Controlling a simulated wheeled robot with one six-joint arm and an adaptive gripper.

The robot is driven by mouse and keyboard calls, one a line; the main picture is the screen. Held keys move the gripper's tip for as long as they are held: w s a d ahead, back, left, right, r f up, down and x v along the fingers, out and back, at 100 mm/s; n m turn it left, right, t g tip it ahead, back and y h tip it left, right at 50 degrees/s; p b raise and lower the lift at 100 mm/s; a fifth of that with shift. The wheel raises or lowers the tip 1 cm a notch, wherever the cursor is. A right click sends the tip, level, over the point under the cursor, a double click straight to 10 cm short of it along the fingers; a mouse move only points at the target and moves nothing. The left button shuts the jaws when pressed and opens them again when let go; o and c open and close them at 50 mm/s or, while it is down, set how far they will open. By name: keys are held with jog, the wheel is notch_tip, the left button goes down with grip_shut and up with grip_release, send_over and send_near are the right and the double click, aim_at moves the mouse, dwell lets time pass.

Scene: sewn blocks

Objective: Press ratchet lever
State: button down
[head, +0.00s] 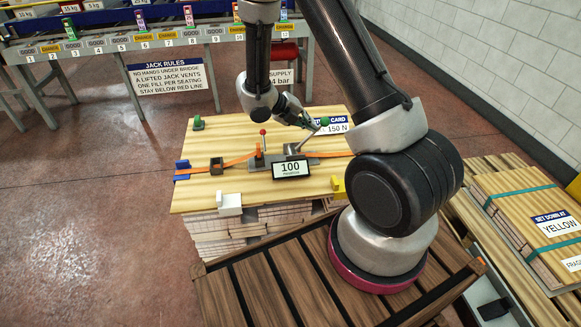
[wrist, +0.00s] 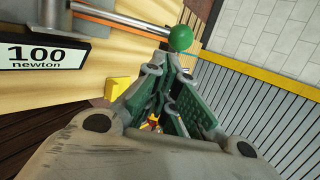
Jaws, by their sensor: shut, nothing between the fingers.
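The ratchet lever is a metal rod with a green ball knob, (head: 306,136) slanting up to the right from its mount on the wooden-topped stack. In the wrist view the lever's rod (wrist: 122,20) runs across the top and ends in the green knob (wrist: 180,38). My gripper (head: 307,121) is shut and empty, close to the knob. In the wrist view my gripper's fingertips (wrist: 166,66) are just below the knob; whether they touch it I cannot tell. A display (head: 290,169) reads 100 newton. A card (head: 330,126), partly hidden by my arm, shows 150 N.
An orange strap (head: 226,163) crosses the board (head: 215,196). A yellow block (head: 338,185) is at the board's front right edge. A rack with a jack rules sign (head: 170,80) stands behind. Another strapped stack (head: 515,205) is at right.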

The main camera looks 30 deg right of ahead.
jog(key=w+a+r+m+y, duration=0.3)
jog(key=a+r+m, duration=0.4)
jog(key=m, duration=1)
jog(key=shift+w, duration=0.45)
jog(key=shift+d, duration=0.1)
send_over(311, 135)
notch_tip(311, 135, down, 9)
jog(key=shift+s+a, duration=0.2)
jog(key=shift+a, duration=0.1)
